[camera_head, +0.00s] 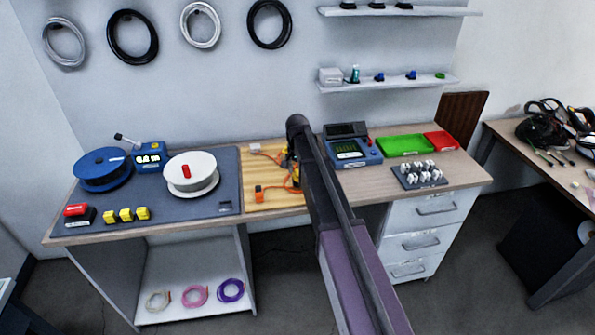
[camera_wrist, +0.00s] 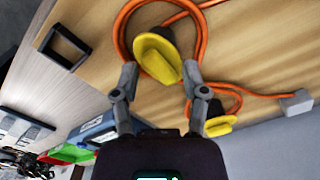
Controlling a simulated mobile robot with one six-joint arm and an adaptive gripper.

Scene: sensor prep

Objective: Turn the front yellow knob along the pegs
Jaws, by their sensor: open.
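The front yellow knob (camera_wrist: 156,57) shows in the wrist view on the wooden board (camera_wrist: 252,58), with an orange cable (camera_wrist: 121,38) looping around it. My gripper (camera_wrist: 160,77) is open, with one fingertip on each side of the knob's near end. I cannot tell whether the fingers touch it. A second yellow knob (camera_wrist: 220,126) sits closer to the wall, partly behind my right finger. The pegs cannot be made out. In the head view, my arm hides most of the knobs and gripper; the board (camera_head: 262,171) shows left of it.
A grey connector block (camera_wrist: 296,102) ends the cable near the wall. A blue meter (camera_head: 352,150), green tray (camera_head: 405,146) and red tray (camera_head: 441,141) stand right of my arm. A blue-grey mat (camera_head: 226,185) lies left.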

